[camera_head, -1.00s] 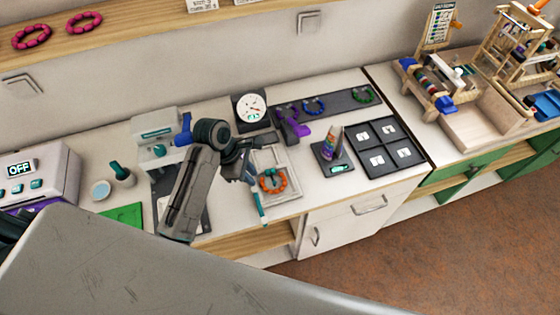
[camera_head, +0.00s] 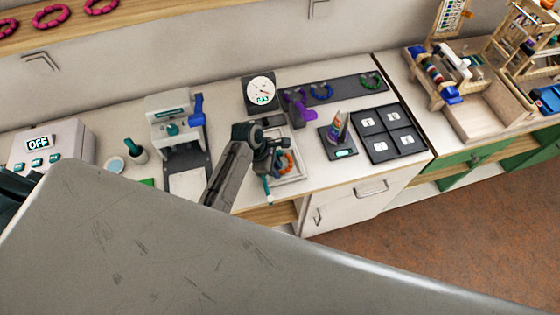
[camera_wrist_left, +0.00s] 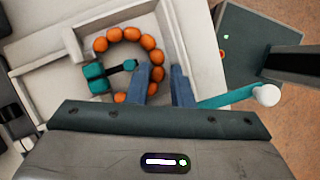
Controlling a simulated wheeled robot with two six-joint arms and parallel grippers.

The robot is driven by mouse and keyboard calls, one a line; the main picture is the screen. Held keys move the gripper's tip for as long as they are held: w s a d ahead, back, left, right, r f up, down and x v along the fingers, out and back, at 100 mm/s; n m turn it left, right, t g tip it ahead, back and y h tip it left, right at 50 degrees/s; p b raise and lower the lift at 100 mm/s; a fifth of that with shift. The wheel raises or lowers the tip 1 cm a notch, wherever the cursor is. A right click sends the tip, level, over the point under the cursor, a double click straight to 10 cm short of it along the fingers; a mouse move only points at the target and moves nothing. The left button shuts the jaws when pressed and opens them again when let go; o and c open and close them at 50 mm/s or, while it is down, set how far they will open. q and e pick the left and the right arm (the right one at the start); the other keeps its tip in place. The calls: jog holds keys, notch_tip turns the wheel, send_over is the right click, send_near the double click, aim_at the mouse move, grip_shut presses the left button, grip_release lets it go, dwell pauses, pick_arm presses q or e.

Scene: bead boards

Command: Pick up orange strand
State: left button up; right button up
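The orange strand (camera_head: 287,163) is a ring of round orange beads in a white tray (camera_head: 300,175) on the counter. My left gripper (camera_head: 272,165) is over the tray and hides part of the strand in the head view. In the left wrist view the strand (camera_wrist_left: 131,37) lies in the tray with a teal clasp (camera_wrist_left: 95,76) at its left side. The two blue-grey fingers of my left gripper (camera_wrist_left: 164,75) are apart, with nothing seen held between them. They overlap the strand's right edge in that view. My right gripper is not in view.
A teal rod with a white end (camera_wrist_left: 266,95) lies right of the fingers. A purple device (camera_head: 298,108) and a round dial (camera_head: 261,91) stand behind the tray.

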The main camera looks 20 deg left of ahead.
pick_arm(q)
jog(key=shift+w+f, duration=0.15)
jog(key=shift+f, duration=0.05)
jog(key=shift+c, duration=0.4)
jog(key=shift+r, duration=0.1)
grip_shut()
